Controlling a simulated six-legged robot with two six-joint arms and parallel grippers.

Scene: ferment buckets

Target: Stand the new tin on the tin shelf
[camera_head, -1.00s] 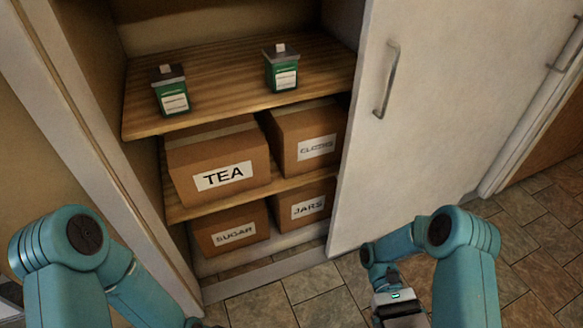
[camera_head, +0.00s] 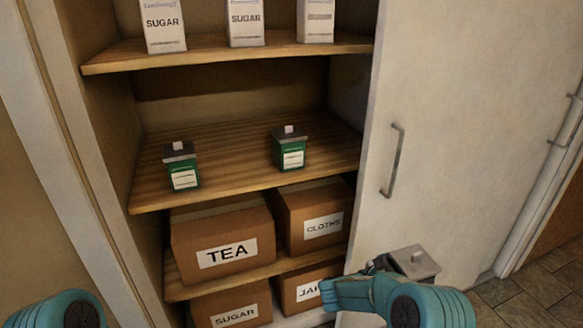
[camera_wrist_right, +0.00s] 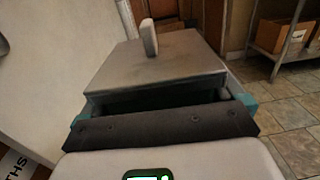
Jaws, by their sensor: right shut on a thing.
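The tin shelf (camera_head: 230,165) is the wooden board in the open cupboard. Two green tins with grey lids stand upright on it, a left tin (camera_head: 183,172) and a right tin (camera_head: 290,152), with a gap between them. My right gripper (camera_wrist_right: 160,108) is shut on the new tin, whose grey lid (camera_wrist_right: 150,70) with a pale knob fills the middle of the wrist view. In the head view this lid (camera_head: 415,262) shows at lower right, in front of the white door and below shelf height. The tin's body is mostly hidden. My left gripper is out of view.
Sugar packets (camera_head: 246,22) stand on the shelf above. Cardboard boxes, TEA (camera_head: 222,235) and CLOTHS (camera_head: 315,215) among them, fill the space below. The white door (camera_head: 460,130) with its handle (camera_head: 392,160) borders the opening on the right. Bare board lies behind and between the tins.

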